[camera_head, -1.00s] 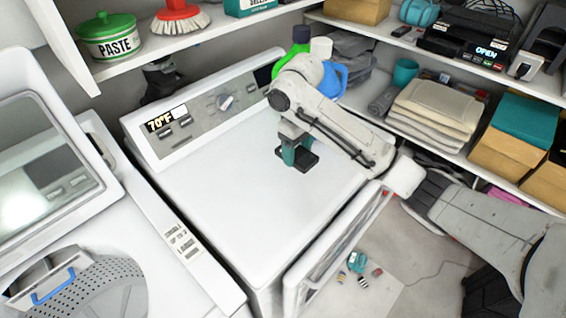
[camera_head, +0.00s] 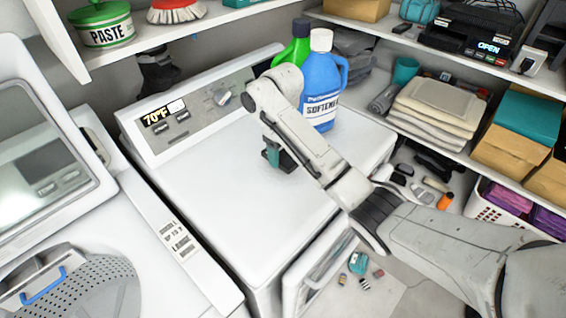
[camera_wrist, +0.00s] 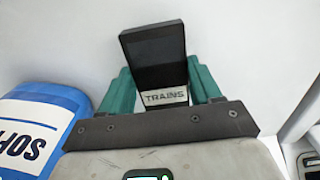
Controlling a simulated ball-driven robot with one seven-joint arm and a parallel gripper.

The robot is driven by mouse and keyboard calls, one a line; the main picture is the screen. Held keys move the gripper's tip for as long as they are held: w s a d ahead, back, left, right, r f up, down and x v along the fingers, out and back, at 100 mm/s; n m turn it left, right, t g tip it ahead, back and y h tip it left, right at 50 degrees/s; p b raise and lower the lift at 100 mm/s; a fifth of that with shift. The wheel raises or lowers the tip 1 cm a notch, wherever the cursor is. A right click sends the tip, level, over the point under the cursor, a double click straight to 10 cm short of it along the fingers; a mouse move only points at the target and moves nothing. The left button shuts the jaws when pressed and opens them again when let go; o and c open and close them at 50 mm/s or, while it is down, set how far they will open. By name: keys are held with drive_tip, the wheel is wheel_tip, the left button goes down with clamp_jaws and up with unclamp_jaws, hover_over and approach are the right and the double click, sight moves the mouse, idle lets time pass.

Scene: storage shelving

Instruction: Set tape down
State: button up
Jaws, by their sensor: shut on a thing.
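The tape is a black cassette (camera_wrist: 155,48) with a white label reading TRAINS. My gripper (camera_wrist: 160,84) is shut on it, with one teal finger on each side of the labelled end. In the head view my gripper (camera_head: 274,155) is over the white top of the dryer (camera_head: 215,180), right of its middle. The tape (camera_head: 289,163) shows there only as a dark piece beside the fingers, partly hidden by my arm. I cannot tell whether the tape touches the dryer top.
A blue softener bottle (camera_head: 322,92) and a green bottle (camera_head: 291,52) stand on the dryer's back right, close to my arm. The dryer top is clear to the left and front. The dryer door (camera_head: 318,272) hangs open. Folded towels (camera_head: 435,108) lie on the right shelf.

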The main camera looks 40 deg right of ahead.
sight(283, 155)
drive_tip(key=shift+f+p, duration=0.4)
drive_tip(key=shift+f, duration=1.05)
drive_tip(key=shift+s+f, duration=0.1)
drive_tip(key=shift+f, duration=0.1)
drive_tip(key=o, duration=1.1)
